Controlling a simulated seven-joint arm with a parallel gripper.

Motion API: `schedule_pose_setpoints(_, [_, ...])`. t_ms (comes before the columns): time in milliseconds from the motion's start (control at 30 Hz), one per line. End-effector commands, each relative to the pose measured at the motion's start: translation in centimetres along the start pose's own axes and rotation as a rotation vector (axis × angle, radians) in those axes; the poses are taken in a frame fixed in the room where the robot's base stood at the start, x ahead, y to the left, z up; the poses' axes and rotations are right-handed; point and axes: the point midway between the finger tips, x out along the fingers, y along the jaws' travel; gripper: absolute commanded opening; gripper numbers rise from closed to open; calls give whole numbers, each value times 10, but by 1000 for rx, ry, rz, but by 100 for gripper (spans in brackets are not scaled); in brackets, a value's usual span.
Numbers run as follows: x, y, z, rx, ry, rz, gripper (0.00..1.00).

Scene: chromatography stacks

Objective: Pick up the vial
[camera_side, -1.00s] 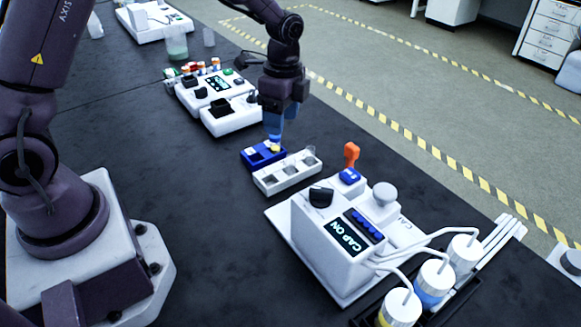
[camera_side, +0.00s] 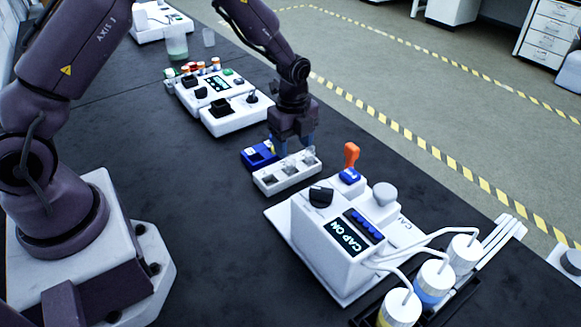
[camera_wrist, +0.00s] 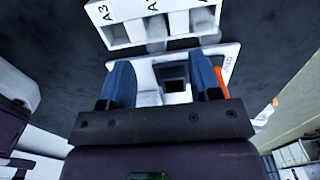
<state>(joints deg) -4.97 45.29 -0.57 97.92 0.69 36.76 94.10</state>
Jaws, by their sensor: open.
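The white rack (camera_side: 285,181) has several square wells, and clear vials (camera_side: 308,157) stand in or at it; I cannot tell which one is meant. In the wrist view the rack (camera_wrist: 122,34) shows at the top with labels on it, and a clear vial (camera_wrist: 157,32) stands out from its near edge. My gripper (camera_side: 294,147) points down just behind the rack in the side view. In the wrist view my gripper (camera_wrist: 161,82) has its two blue fingers apart, with no vial seen between them.
A blue tray (camera_side: 247,160) with a yellow-topped item sits left of the rack. The white CAP ON machine (camera_side: 318,250), with an orange lever (camera_side: 351,154), stands in front right. White devices (camera_side: 235,122) stand behind.

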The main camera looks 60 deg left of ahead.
Motion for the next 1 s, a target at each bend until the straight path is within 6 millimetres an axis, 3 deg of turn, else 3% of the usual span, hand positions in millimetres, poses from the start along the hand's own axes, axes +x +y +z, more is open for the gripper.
schedule_pose_setpoints(300, [44, 3, 6, -2, 0, 2, 57])
schedule_pose_setpoints(600, [48, 3, 6, -1, 0, 0, 57])
schedule_pose_setpoints(833, [48, 3, 6, -1, 0, 0, 4])
schedule_pose_setpoints(1000, [48, 3, 6, -1, 0, 0, 3])
